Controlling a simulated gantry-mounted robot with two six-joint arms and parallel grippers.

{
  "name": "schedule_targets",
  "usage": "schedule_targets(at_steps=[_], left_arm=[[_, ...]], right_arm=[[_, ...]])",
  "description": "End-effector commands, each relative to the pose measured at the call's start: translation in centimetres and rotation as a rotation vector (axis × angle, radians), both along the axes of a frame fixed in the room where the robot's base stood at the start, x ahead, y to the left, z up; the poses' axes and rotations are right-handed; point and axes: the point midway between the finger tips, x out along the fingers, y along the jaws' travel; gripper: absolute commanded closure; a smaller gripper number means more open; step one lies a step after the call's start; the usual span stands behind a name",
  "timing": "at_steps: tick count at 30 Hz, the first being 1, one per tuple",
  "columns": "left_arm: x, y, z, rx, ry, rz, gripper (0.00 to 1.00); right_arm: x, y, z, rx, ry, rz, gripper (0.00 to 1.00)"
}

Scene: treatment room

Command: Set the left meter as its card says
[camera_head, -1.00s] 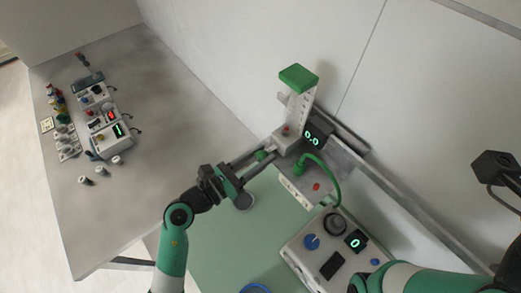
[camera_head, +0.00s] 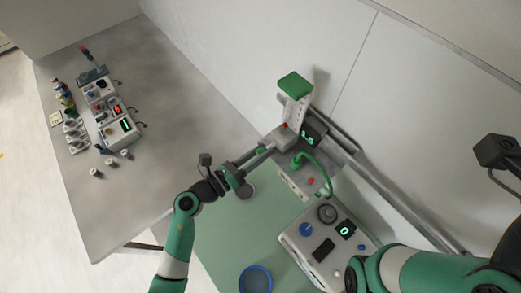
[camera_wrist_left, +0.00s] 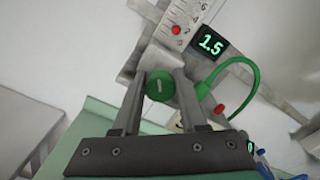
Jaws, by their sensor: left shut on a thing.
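The left meter is a white scaled column (camera_head: 297,106) with a green cap (camera_head: 295,86). Its green knob (camera_wrist_left: 160,86) shows in the left wrist view, with my left gripper (camera_head: 263,150) shut on it, one finger on each side. A red ball (camera_wrist_left: 176,30) sits low in the column, near the 2 mark. The dark display (camera_wrist_left: 209,44) beside it reads 1.5 in green. A pale card is mostly hidden behind a finger in the left wrist view; its writing is not readable. My right arm enters at lower right; its fingers are out of view.
A green hose (camera_head: 317,162) curves from the meter's mount. A white device (camera_head: 328,242) with a dial and a green 0 stands on the green tabletop beside a blue ring (camera_head: 255,280). A grey table (camera_head: 150,100) at left holds several small devices.

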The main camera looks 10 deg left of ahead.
Motion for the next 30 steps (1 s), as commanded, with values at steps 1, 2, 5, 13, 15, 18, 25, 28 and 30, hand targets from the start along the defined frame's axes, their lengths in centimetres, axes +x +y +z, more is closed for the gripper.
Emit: schedule_targets(at_steps=[1,2,5,13,15,18,25,28,30], left_arm=[[0.0,0.0,0.1,-0.001,-0.002,0.000,1.00],[0.0,0.0,0.1,-0.001,-0.002,0.000,1.00],[0.0,0.0,0.1,-0.001,-0.002,0.000,1.00],[0.0,0.0,0.0,0.001,-0.002,0.001,0.31],[0.0,0.0,0.0,0.001,-0.002,0.001,0.31],[0.0,0.0,0.0,0.001,-0.001,0.000,0.31],[0.0,0.0,-0.3,0.028,-0.028,0.000,0.31],[0.0,0.0,-0.7,0.097,-0.092,-0.001,0.31],[-0.1,-0.1,-0.9,0.167,-0.160,-0.001,0.31]], right_arm=[[0.0,0.0,0.0,0.000,0.000,0.000,0.50],[0.0,0.0,0.0,0.000,0.000,0.000,0.50],[0.0,0.0,0.0,0.000,0.000,0.000,0.50],[0.0,0.0,0.0,0.000,0.000,0.000,0.50],[0.0,0.0,0.0,0.000,0.000,0.000,0.50],[0.0,0.0,0.0,0.000,0.000,0.000,0.50],[0.0,0.0,-0.8,0.000,0.000,0.000,0.50],[0.0,0.0,-2.4,0.000,0.000,0.000,0.50],[0.0,0.0,-4.0,0.000,0.000,0.000,0.50]])
